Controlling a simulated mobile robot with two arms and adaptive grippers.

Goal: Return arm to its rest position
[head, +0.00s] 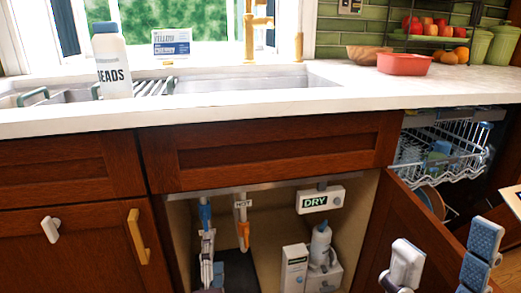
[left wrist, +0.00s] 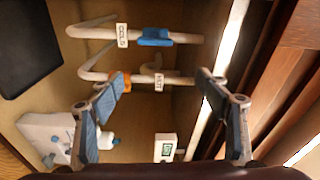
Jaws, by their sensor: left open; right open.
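My left gripper (left wrist: 162,100) shows in the left wrist view with its two fingers wide apart and nothing between them. It faces the under-sink space, with the white hot-water pipe (left wrist: 186,78) and cold-water pipe (left wrist: 186,38) beyond the fingers. My right gripper (head: 440,262) is at the lower right of the head view. Its fingers are spread and empty, with blue pads on the right one, in front of the open cabinet door (head: 378,232).
A white caddy (head: 333,281) and bottle (head: 320,240) stand inside the cabinet. A DRY sensor (head: 322,200) hangs from its top. The cabinet rail (head: 275,143) and countertop (head: 250,103) are above. A dishwasher rack (head: 435,160) is pulled out at right.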

